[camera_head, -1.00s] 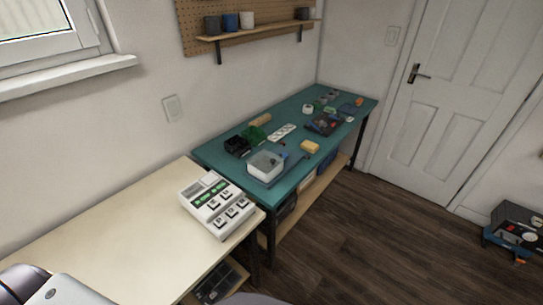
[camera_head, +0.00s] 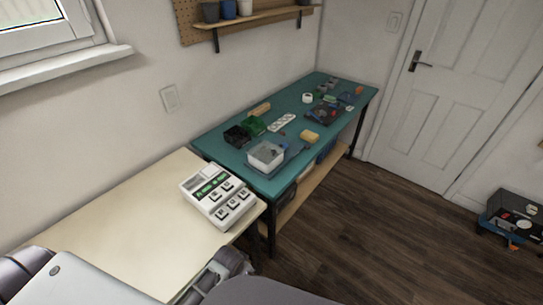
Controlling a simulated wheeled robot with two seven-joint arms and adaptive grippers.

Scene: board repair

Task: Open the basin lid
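A small white, box-like basin (camera_head: 266,156) stands near the front edge of the teal workbench (camera_head: 222,146). Its top shows a greyish surface; I cannot tell whether that is a lid or the inside. A white device with a green display and several dark-marked keys (camera_head: 216,194) sits on the cream table; whether it has a lid is not clear. Neither gripper's fingers can be made out. Parts of my own arms show at the bottom left and bottom centre, well apart from the basin.
The cream table (camera_head: 110,215) is mostly bare. On the teal bench are dark and green bins (camera_head: 252,126), a white power strip (camera_head: 282,122), a yellow sponge-like block (camera_head: 309,135) and small parts. An open toolbox (camera_head: 514,220) stands on the dark floor at right.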

